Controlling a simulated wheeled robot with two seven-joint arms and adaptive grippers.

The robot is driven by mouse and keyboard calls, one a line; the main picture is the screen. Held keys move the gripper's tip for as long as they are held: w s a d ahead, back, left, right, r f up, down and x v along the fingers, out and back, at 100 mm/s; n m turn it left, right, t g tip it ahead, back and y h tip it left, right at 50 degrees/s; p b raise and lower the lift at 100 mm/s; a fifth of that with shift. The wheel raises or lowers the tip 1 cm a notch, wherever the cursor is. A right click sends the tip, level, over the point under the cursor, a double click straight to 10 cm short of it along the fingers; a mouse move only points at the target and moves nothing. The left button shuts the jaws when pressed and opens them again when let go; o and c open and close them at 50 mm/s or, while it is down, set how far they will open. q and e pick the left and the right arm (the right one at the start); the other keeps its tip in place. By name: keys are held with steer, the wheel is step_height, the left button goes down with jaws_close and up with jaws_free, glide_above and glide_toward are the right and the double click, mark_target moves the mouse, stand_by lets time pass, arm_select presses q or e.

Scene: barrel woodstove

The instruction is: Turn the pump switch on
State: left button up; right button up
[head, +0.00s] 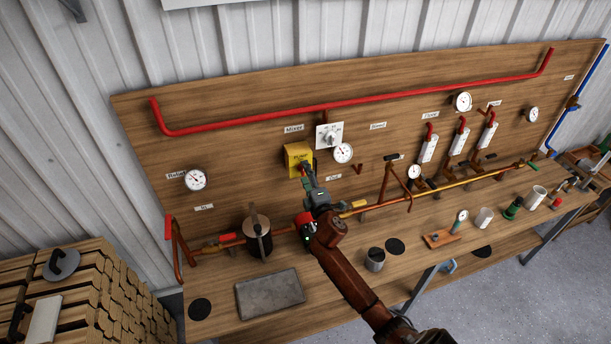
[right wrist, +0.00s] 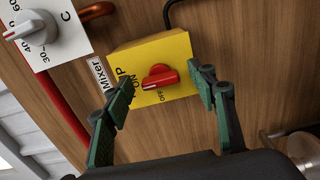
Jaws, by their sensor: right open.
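The pump switch is a yellow box (head: 296,154) on the wooden back panel, below the Mixer label. In the right wrist view the yellow box (right wrist: 150,60) carries a red knob (right wrist: 160,78), with "ON" and "OFF" lettering on its face. My right gripper (head: 309,174) is in front of the box in the head view and hides part of its lower right. In the right wrist view my right gripper (right wrist: 163,88) is open, with one green-padded finger on each side of the red knob. I cannot tell whether a finger touches the box. My left gripper is not in view.
A white dial thermostat (head: 329,135) and a round gauge (head: 343,153) sit right of the box. A red pipe (head: 350,103) runs above. Below, a dark pot (head: 258,238), a grey slab (head: 269,293) and a metal cup (head: 375,260) stand on the bench.

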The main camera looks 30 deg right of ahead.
steer(key=v, duration=1.2)
stand_by(0.4)
